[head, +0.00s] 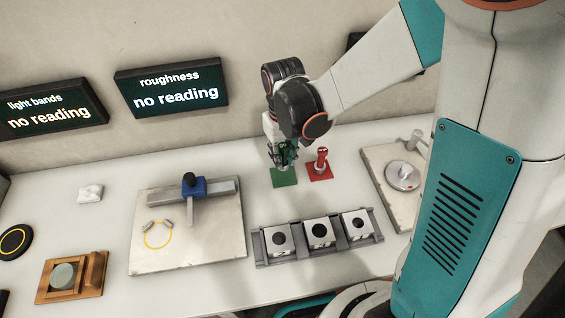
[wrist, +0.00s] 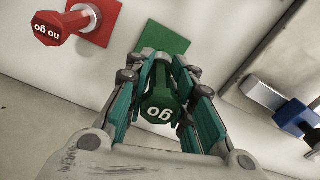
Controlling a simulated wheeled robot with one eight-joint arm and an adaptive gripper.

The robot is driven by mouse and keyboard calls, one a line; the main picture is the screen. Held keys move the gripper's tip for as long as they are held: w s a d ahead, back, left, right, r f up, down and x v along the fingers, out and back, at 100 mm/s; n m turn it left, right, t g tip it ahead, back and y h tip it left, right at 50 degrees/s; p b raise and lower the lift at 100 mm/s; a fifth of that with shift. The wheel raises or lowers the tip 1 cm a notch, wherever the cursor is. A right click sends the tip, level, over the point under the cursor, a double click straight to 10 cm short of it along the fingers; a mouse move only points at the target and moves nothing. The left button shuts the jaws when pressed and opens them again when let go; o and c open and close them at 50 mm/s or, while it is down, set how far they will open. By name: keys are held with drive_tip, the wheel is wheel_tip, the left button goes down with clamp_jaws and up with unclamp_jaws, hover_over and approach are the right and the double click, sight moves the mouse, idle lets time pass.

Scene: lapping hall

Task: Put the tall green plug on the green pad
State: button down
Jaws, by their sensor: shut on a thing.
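The green plug (wrist: 160,104) has a hexagonal head marked "go". It is gripped between the two fingers of my gripper (wrist: 163,95) in the wrist view. In the head view my gripper (head: 283,156) hangs over the green pad (head: 285,178), and the plug is mostly hidden by the fingers. The green pad also shows in the wrist view (wrist: 165,37), just beyond the plug. I cannot tell whether the plug's foot touches the pad.
A red plug (head: 321,160) marked "no go" stands on a red pad (head: 319,174), right of the green pad. A grey rack (head: 262,256) with three bored blocks is in front. A stone plate (head: 150,262) with a blue-clamped gauge (head: 193,186) lies left.

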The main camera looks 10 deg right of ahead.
drive_tip(key=shift+f+b, duration=0.75)
drive_tip(key=shift+f, duration=1.25)
drive_tip(key=shift+f, duration=0.2)
drive_tip(key=c, duration=1.4)
unclamp_jaws()
drive_tip(key=shift+o, duration=0.2)
drive_tip(key=shift+r, duration=0.1)
